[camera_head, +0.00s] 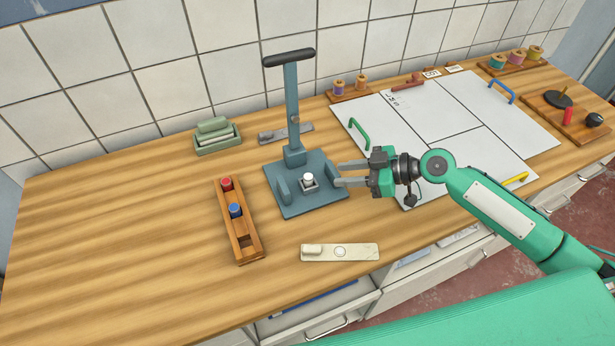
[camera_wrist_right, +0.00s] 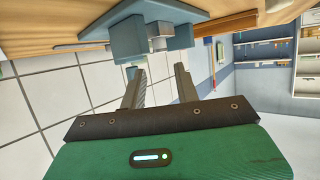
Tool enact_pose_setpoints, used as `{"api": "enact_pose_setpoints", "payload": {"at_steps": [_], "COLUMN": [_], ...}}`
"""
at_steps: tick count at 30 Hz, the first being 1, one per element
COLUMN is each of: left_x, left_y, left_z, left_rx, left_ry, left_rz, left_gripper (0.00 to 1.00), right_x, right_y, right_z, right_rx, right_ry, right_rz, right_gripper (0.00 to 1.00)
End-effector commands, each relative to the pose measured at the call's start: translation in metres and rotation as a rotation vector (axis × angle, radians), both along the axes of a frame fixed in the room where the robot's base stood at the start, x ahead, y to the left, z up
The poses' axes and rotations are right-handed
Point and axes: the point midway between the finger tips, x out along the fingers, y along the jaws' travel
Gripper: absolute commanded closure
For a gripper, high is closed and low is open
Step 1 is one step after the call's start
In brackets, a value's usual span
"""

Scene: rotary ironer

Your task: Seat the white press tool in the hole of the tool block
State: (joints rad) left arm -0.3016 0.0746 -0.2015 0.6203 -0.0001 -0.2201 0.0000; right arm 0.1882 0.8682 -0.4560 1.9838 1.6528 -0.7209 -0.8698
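The white press tool (camera_head: 308,176) stands upright at the small grey tool block (camera_head: 311,187) on the base of the teal press (camera_head: 292,205). Its lower part is hidden, so I cannot tell how deep it sits in the hole. My right gripper (camera_head: 339,174) is open and empty just right of the block, its fingers pointing left towards the tool and apart from it. In the right wrist view the open fingers (camera_wrist_right: 158,70) show with nothing between them, below the press parts (camera_wrist_right: 127,38). My left gripper is not in view.
A wooden rack (camera_head: 247,247) with a red tool (camera_head: 226,183) and a blue tool (camera_head: 235,210) stands left of the press. A pale plate (camera_head: 364,251) lies in front. The press lever (camera_head: 289,57) rises behind the block. The left of the worktop is clear.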

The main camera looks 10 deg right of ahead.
Motion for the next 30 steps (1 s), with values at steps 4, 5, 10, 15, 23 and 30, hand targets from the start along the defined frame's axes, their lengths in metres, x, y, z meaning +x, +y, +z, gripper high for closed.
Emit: {"api": "enact_pose_setpoints", "payload": {"at_steps": [4, 5, 10, 15, 23, 30], "left_x": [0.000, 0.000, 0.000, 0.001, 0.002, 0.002], "left_y": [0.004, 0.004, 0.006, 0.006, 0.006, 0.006], "left_z": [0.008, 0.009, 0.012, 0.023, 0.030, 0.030], "left_rx": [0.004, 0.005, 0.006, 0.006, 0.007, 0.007], "left_ry": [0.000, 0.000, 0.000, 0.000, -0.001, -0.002], "left_rz": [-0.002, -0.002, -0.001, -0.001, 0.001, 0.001], "left_gripper": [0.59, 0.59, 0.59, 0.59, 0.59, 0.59], "right_x": [0.007, 0.008, 0.011, 0.020, 0.030, 0.030], "right_y": [0.014, 0.016, 0.024, 0.045, 0.064, 0.065], "right_z": [-0.005, -0.006, -0.009, -0.017, -0.029, -0.030], "right_rx": [0.003, 0.002, 0.001, 0.002, 0.000, -0.001], "right_ry": [0.001, 0.001, 0.000, 0.002, 0.000, 0.000], "right_rz": [-0.001, -0.001, -0.001, 0.001, -0.001, -0.001], "right_gripper": [0.68, 0.68, 0.68, 0.68, 0.68, 0.68]}}
